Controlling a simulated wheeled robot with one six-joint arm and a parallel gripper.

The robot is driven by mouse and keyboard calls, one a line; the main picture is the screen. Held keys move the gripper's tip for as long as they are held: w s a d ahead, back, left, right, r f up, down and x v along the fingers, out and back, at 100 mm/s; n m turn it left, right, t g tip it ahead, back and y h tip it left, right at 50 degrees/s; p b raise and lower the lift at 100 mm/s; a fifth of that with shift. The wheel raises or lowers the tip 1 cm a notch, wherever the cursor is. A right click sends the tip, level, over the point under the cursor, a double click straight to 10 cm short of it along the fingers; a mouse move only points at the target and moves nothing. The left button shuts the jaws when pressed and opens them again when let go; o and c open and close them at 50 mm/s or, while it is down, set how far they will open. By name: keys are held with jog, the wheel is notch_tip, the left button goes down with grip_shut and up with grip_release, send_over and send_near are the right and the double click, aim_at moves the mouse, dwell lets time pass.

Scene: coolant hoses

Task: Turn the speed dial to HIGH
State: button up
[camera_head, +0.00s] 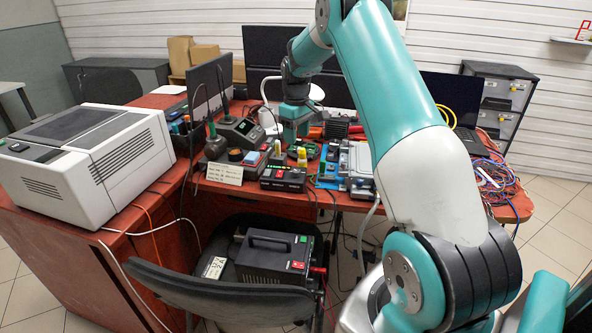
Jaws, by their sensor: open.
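My gripper (295,128) points down over the back middle of the red workbench, low among the electronics. Its teal body shows, but its fingertips are small and partly lost in the clutter. It looks open, with nothing visible between the jaws. I cannot make out a speed dial or a HIGH mark. A black box with small lit indicators (284,179) sits at the bench's front edge, nearer the camera than my gripper. A grey station with a small display (240,130) stands left of my gripper. Whether either carries the dial is too small to tell.
A large white printer-like machine (85,160) fills the left bench. Monitors (210,85) stand behind. A chair (230,300) holds a black box with green and red buttons (275,257) in front. Tangled cables (485,175) lie at right. My arm hides the bench's right-middle part.

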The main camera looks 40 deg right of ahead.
aim_at(296, 171)
notch_tip(296, 171, down, 13)
jog(key=shift+r+p, duration=0.2)
jog(key=shift+p, duration=0.2)
jog(key=c, duration=0.9)
